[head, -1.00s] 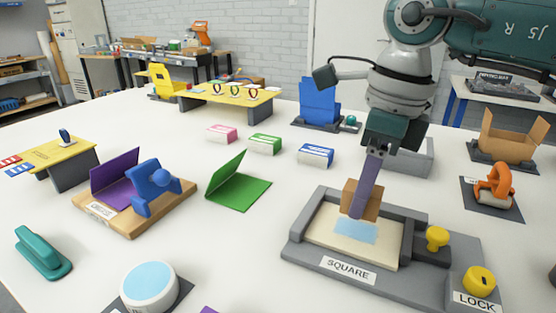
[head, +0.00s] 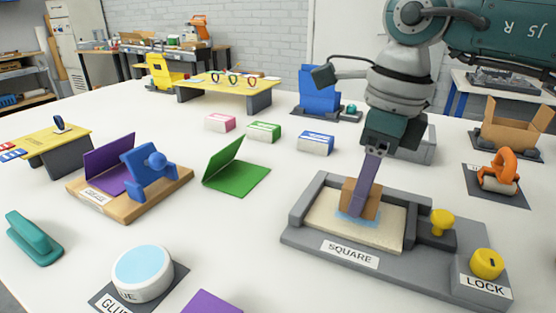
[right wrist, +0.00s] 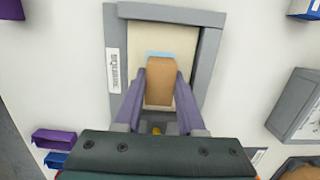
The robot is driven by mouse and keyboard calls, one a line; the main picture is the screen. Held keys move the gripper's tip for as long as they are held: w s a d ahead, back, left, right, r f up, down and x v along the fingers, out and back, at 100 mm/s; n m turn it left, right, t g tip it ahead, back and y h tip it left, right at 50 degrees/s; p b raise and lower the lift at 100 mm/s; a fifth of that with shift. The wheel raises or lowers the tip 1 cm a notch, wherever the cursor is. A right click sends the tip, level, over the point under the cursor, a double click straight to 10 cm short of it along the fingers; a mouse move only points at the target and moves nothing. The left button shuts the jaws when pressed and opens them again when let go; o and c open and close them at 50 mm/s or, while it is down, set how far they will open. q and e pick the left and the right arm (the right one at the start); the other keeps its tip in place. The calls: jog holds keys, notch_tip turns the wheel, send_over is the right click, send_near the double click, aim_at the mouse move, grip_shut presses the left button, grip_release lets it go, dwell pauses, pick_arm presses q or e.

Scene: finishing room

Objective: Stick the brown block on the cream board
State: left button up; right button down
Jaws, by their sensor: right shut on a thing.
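The brown block (head: 349,196) is between the purple fingers of my right gripper (head: 362,194), which is shut on it. The block is over a light blue patch (head: 352,221) on the cream board (head: 325,225); I cannot tell for certain whether it touches the board. In the right wrist view the block (right wrist: 160,80) sits between both fingers, with a strip of blue showing beyond it and the cream board (right wrist: 160,35) around. The board lies in a grey frame (head: 297,215) labelled SQUARE. My left gripper is not in view.
A yellow knob (head: 443,220) and a yellow LOCK knob (head: 487,263) stand right of the board. A round GLUE pad (head: 142,273), a teal handled tool (head: 33,238) and a green folded card (head: 238,172) lie to the left. Bare table separates them from the frame.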

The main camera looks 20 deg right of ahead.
jog(key=shift+f, duration=0.2)
dwell(0.7)
jog(key=shift+f+b, duration=0.4)
jog(key=shift+b, duration=0.1)
dwell(0.8)
jog(key=shift+r, duration=0.15)
jog(key=shift+c, duration=0.6)
grip_release()
jog(key=shift+r, duration=0.1)
jog(key=shift+r, duration=0.1)
jog(key=shift+r+p, duration=1.75)
jog(key=shift+r, duration=0.15)
jog(key=shift+r+p, duration=1.6)
jog(key=shift+r, duration=0.45)
